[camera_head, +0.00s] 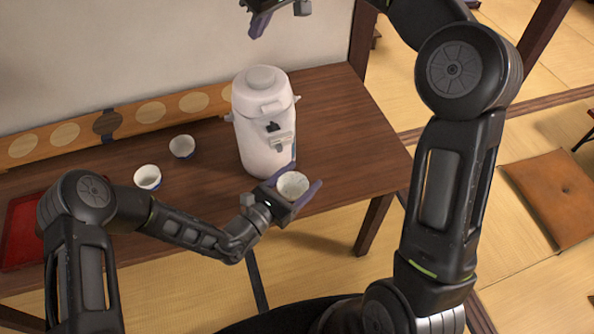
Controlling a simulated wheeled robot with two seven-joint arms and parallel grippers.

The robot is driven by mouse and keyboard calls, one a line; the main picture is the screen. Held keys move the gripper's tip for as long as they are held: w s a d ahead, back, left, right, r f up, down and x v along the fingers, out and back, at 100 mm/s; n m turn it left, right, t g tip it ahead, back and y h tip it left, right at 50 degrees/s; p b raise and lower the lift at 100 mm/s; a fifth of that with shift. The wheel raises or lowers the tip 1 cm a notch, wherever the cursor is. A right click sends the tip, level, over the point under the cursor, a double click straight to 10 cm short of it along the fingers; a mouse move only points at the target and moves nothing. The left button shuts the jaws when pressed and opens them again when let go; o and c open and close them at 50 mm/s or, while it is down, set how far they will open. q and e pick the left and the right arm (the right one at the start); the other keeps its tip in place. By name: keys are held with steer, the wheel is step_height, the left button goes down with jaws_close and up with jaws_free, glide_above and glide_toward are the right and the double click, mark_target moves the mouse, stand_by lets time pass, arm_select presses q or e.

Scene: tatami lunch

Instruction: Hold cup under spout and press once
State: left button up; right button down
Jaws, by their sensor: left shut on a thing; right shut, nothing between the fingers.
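A white dispenser pot (262,140) stands upright on the dark wooden table, with a round button (261,77) on its lid and a spout (283,143) on its front. My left gripper (299,197) is shut on a white cup (292,185) and holds it upright at the pot's front, below the spout. I cannot tell whether the cup is exactly under it. The cup's inside looks pale, with no clear liquid. My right gripper (258,24) is shut and empty, above the pot in the picture and apart from it, partly cut off by the top edge.
Two more white cups, one nearer (147,177) and one farther (182,146), stand left of the pot on the table (340,120). A red tray (22,225) lies at the far left. The table's right part is clear. An orange cushion (555,190) lies on the floor at right.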

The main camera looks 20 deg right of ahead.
arm_select(q)
steer(key=s+p, duration=0.1)
steer(key=s, duration=0.5)
steer(key=shift+s+p, duration=0.4)
steer(key=shift+a, duration=0.1)
stand_by(1.1)
